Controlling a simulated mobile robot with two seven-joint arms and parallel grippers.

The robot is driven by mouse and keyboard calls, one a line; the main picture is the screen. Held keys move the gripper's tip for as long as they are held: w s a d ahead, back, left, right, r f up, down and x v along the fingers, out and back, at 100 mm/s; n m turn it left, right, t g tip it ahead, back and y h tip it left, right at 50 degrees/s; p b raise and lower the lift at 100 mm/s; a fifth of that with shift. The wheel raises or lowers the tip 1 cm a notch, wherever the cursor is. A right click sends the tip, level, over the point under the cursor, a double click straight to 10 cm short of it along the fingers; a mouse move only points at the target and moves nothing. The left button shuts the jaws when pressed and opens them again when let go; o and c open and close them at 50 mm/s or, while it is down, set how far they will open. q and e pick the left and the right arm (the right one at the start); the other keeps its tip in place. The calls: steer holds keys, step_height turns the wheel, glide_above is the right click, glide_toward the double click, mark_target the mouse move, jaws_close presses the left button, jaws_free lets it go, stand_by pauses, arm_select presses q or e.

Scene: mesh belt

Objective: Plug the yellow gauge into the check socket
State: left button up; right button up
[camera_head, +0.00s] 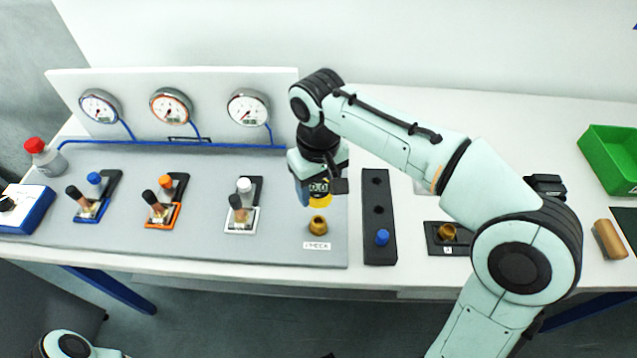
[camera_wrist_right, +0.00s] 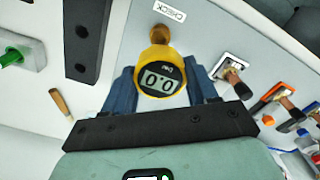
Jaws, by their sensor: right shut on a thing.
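The yellow gauge (camera_wrist_right: 161,77) has a round face with a display reading 0.0. My right gripper (camera_head: 319,186) is shut on the gauge, and its blue fingers stand on both sides of it in the right wrist view. In the head view the gauge (camera_head: 320,199) hangs upright just above the brass check socket (camera_head: 318,225). In the wrist view the socket (camera_wrist_right: 159,34) shows right beyond the gauge; whether they touch cannot be told. A CHECK label (camera_head: 316,245) lies in front of the socket. My left gripper is not in view; only part of an arm shows at the bottom left.
Three valve stations, blue (camera_head: 92,205), orange (camera_head: 162,211) and white (camera_head: 241,216), stand left of the socket below dial gauges. A black rack (camera_head: 378,205) with a blue plug stands close on the right. A green bin (camera_head: 612,158) is at far right.

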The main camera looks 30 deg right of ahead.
mark_target(319, 189)
steer(key=shift+f+b, duration=1.9)
steer(key=shift+f, duration=1)
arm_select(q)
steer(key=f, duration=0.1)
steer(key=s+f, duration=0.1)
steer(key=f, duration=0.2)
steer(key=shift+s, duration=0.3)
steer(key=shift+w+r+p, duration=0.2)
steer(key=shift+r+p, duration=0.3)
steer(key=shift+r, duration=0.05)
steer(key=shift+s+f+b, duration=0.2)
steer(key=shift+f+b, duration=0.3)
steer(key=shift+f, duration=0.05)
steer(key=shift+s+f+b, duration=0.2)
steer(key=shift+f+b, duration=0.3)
arm_select(e)
steer(key=shift+f, duration=1.7)
steer(key=o, duration=1.2)
steer(key=shift+r, duration=0.1)
step_height(319, 189, up, 13)
steer(key=p, duration=0.3)
steer(key=shift+r, duration=0.15)
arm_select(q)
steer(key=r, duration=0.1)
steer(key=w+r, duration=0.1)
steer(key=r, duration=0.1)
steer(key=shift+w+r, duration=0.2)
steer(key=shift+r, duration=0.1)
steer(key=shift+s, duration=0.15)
